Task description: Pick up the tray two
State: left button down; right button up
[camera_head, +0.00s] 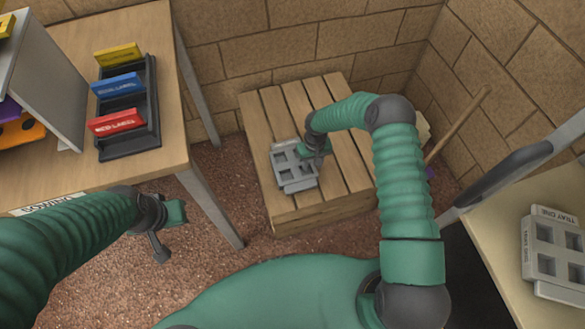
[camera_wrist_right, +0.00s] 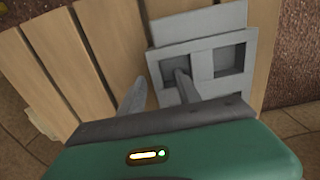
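A grey tray (camera_head: 283,163) with square openings lies on the low wooden platform (camera_head: 268,118); no label on it is readable. My right gripper (camera_head: 318,150) is at the tray's right side in the head view. In the right wrist view, the right gripper (camera_wrist_right: 160,82) has its fingers apart on either side of the tray's edge wall. One finger reaches into a square opening of the tray (camera_wrist_right: 200,38), and the other is outside the edge. I see no clear grip. My left gripper (camera_head: 168,228) hangs empty beside the left table; its finger opening is unclear.
Another grey tray, marked "TRAY ONE" (camera_head: 541,234), lies on the right table (camera_head: 503,232). The left table (camera_head: 80,42) holds a black rack (camera_head: 146,140) with yellow, blue and red boxes. A brick wall (camera_head: 287,44) stands behind the platform, with a wooden handle (camera_head: 462,121) at right.

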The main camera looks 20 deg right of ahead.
jog(key=shift+f, duration=0.1)
jog(key=shift+d, duration=0.2)
jog(key=shift+c, duration=0.3)
jog(key=shift+d, duration=0.1)
jog(key=shift+c, duration=2.3)
grip_shut()
